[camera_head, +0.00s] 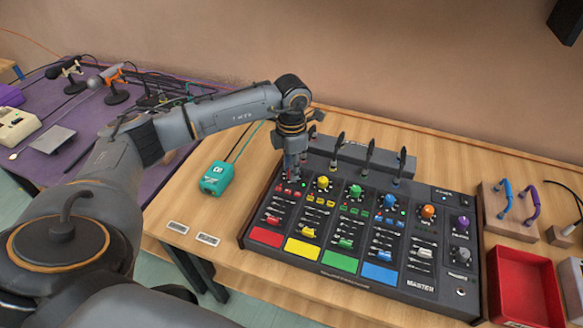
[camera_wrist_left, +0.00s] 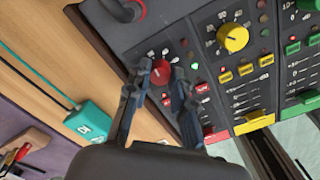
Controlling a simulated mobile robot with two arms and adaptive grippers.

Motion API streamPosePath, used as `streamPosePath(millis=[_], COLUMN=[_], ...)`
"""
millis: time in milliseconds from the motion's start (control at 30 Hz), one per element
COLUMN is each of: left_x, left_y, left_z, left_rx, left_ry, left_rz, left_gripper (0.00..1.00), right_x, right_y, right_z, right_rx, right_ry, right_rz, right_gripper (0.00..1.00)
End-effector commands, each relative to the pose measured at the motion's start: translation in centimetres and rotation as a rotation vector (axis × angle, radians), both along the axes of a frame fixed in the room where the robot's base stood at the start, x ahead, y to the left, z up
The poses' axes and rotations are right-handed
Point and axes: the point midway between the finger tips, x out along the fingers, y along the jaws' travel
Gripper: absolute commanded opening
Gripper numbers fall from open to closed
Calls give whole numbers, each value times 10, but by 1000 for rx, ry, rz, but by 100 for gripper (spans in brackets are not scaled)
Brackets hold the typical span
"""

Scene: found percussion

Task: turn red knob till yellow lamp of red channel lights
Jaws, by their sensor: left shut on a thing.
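My left gripper (camera_head: 291,172) reaches down from above onto the top of the red channel, at the left end of the mixing console (camera_head: 330,262). In the left wrist view its fingertips (camera_wrist_left: 160,76) are shut on the red knob (camera_wrist_left: 160,69), one on each side. The fingers mostly hide this knob in the head view. The red channel has a red label plate (camera_head: 265,236) at its front. Small lamps sit around the knob, but I cannot tell whether the yellow one is lit. My right gripper is out of view.
The yellow knob (camera_head: 323,183) stands close to the right of my gripper. Upright dark stalks (camera_head: 338,147) rise behind the knobs. A teal box (camera_head: 217,178) lies left of the console. A red tray (camera_head: 523,285) stands on the right. Bare wood shows left of the console.

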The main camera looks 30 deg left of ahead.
Motion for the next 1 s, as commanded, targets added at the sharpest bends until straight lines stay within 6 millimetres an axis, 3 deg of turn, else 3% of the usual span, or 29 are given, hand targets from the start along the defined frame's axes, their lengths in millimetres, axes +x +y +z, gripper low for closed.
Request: streamPosePath(millis=[267,300,400,767,1000], left_x=[1,1,1,1,1], left_y=[0,0,0,0,0], left_z=[1,1,1,5,46], left_rx=[-1,-1,-1,-1,0], left_ry=[-3,-3,-3,-3,-6], left_rz=[0,0,1,1,0], left_gripper=[0,29,46,46,46], right_x=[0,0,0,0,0], right_y=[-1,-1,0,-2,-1], right_z=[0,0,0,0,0], right_rx=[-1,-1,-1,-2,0], right_ry=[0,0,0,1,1], right_rz=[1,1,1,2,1], right_gripper=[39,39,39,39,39])
